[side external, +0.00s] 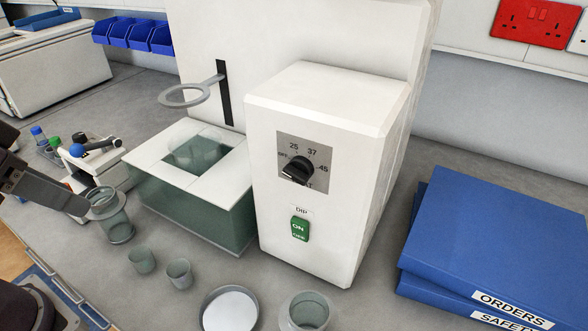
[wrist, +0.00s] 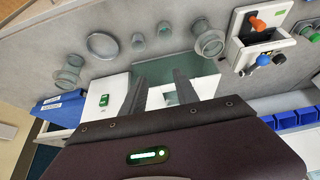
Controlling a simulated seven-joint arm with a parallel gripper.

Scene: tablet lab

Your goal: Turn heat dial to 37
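The heat dial (side external: 297,170) is a black knob on a grey plate on the front of a white machine (side external: 325,110). The plate is marked OFF, 25, 37 and 45. The knob's bar slants from upper right to lower left; its pointing end is hard to tell. My gripper (side external: 80,207) is at the left edge of the side view, well away from the dial. In the wrist view my gripper (wrist: 160,78) shows two separated fingers with nothing between them. The machine front (wrist: 116,92) shows there with its green switch; the dial is not visible.
A green ON switch (side external: 299,229) sits below the dial. A water bath (side external: 193,205) with a ring holder (side external: 190,94) stands left of it. Glass jars (side external: 305,312), a dish (side external: 229,310) and small cups (side external: 179,273) stand in front. Blue binders (side external: 500,235) lie at right.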

